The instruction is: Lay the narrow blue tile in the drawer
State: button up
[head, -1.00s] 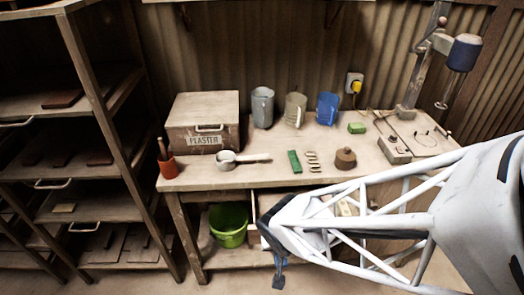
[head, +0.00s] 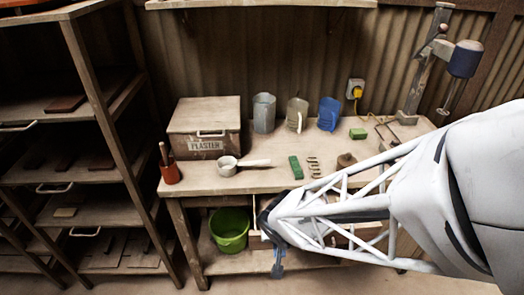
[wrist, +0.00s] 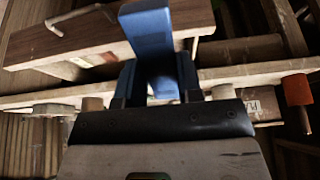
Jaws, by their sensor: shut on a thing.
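The narrow blue tile (wrist: 152,35) is gripped between the two fingers of my gripper (wrist: 158,82) in the wrist view and sticks out beyond them. In the head view, the tile (head: 277,270) shows as a small blue piece hanging below my gripper, in front of the bench. A wooden drawer front (wrist: 110,40) with a bar handle (wrist: 80,18) is close to the tile in the wrist view; I cannot tell whether they touch. In the head view my arm covers most of the drawer area under the bench, and the drawer's inside is hidden.
The bench top (head: 240,180) holds a plaster box (head: 205,128), a scoop (head: 228,166), jugs and a green block (head: 296,167). A green bucket (head: 229,230) stands on the lower shelf, left of my gripper. A shelf rack (head: 100,110) stands at left.

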jog(key=shift+w, duration=6.15)
jog(key=shift+s+x, duration=0.2)
jog(key=shift+x, duration=2)
jog(key=shift+s+x, duration=0.25)
jog(key=shift+x, duration=1.95)
jog(key=shift+f, duration=0.25)
jog(key=shift+x, duration=1.05)
jog(key=shift+r, duration=0.1)
jog(key=shift+w+g, duration=0.25)
jog(key=shift+g, duration=1.45)
jog(key=shift+f, duration=0.8)
jog(key=shift+f, duration=0.6)
